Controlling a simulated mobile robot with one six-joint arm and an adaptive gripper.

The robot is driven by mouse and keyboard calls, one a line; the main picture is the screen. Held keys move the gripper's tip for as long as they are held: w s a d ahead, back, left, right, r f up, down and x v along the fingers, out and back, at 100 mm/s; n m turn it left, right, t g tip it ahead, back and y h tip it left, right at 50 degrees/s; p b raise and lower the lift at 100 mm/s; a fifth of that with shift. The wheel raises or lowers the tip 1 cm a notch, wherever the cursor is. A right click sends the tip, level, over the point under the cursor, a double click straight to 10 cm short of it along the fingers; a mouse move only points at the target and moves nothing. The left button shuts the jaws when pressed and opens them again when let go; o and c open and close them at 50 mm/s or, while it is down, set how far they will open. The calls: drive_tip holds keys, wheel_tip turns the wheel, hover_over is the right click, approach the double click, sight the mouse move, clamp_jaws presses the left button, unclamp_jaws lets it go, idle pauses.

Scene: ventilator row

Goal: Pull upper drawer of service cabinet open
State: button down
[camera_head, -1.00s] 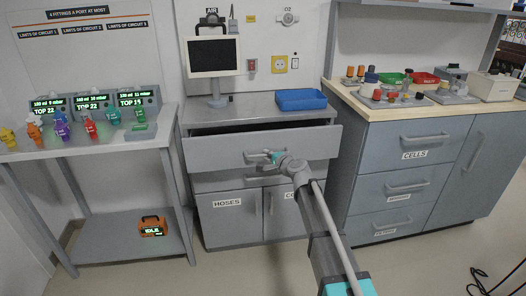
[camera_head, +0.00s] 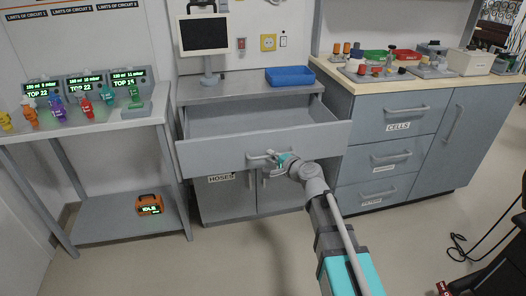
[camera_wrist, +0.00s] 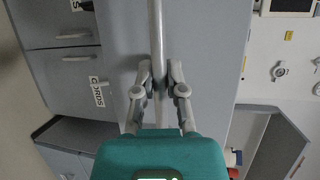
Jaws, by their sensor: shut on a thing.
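The grey service cabinet (camera_head: 220,89) stands in the middle of the head view. Its upper drawer (camera_head: 213,154) is pulled well out, and its interior shows with nothing visible inside. My gripper (camera_head: 275,158) is shut on the drawer's bar handle (camera_head: 257,155) at the front. In the wrist view the fingers (camera_wrist: 160,75) close around the handle bar (camera_wrist: 156,30), with the drawer front (camera_wrist: 208,50) behind it. The drawer front hides what lies just below it; the HOSES door (camera_head: 220,200) shows underneath.
A monitor (camera_head: 205,35) and a blue tray (camera_head: 290,76) stand on the cabinet top. A table (camera_head: 90,128) with lit devices and coloured fittings stands left, an orange device (camera_head: 149,204) on its shelf. A counter with the CELLS drawer (camera_head: 398,127) stands close on the right. The floor in front is clear.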

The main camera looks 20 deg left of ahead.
drive_tip(key=shift+s+d, duration=0.3)
drive_tip(key=shift+d, duration=0.15)
drive_tip(key=c, duration=0.7)
unclamp_jaws()
drive_tip(key=shift+a, duration=0.1)
drive_tip(key=shift+s, duration=0.2)
